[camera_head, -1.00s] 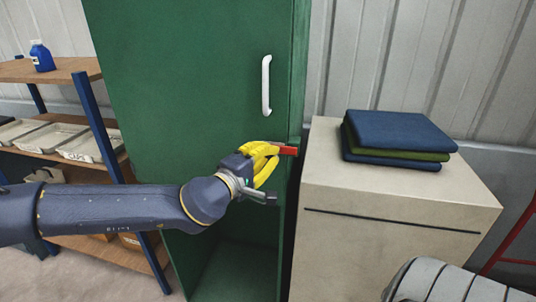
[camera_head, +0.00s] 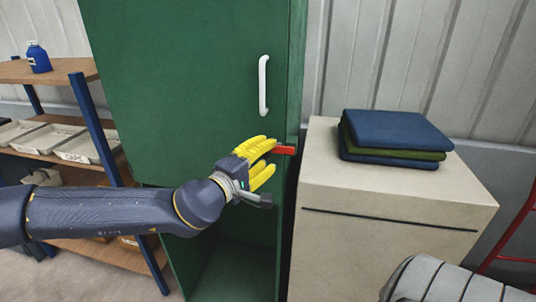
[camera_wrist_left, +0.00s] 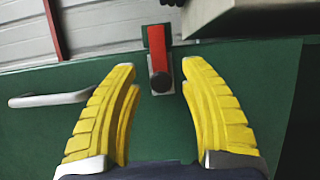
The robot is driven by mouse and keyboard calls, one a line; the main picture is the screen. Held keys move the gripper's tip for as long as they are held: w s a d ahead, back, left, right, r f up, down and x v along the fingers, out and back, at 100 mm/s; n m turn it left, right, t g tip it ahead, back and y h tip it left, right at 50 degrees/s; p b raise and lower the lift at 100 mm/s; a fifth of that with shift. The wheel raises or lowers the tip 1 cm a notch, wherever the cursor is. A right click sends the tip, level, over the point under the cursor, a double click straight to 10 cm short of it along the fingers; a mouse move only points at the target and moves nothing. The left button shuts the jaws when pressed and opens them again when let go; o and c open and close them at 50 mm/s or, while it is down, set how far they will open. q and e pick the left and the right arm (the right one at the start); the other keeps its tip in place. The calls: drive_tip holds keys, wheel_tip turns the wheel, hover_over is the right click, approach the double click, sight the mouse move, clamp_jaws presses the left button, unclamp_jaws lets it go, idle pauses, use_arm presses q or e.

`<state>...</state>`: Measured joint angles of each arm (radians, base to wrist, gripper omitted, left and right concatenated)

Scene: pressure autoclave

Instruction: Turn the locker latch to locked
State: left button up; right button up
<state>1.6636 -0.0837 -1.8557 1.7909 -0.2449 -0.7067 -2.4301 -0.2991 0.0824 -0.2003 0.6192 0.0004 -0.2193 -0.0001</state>
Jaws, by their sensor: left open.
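The locker (camera_head: 190,85) is a tall green cabinet with a white vertical handle (camera_head: 263,86) on its door. The red latch (camera_head: 284,150) sits below the handle, at the door's right edge. It lies about level and points right in the head view. In the left wrist view the red latch (camera_wrist_left: 157,50) has a dark round knob (camera_wrist_left: 161,82) at its near end. My left gripper (camera_head: 269,160) has yellow fingers and is open. In the left wrist view its fingertips (camera_wrist_left: 158,65) stand on either side of the latch, with gaps showing. My right gripper is not in view.
A beige cabinet (camera_head: 400,195) with folded blue and green cloths (camera_head: 395,132) stands close to the locker's right side. A shelf (camera_head: 50,70) with a blue bottle (camera_head: 38,57) and trays stands at left. The locker's lower part is open.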

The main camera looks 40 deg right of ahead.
use_arm(q)
drive_tip(key=v, duration=1.1)
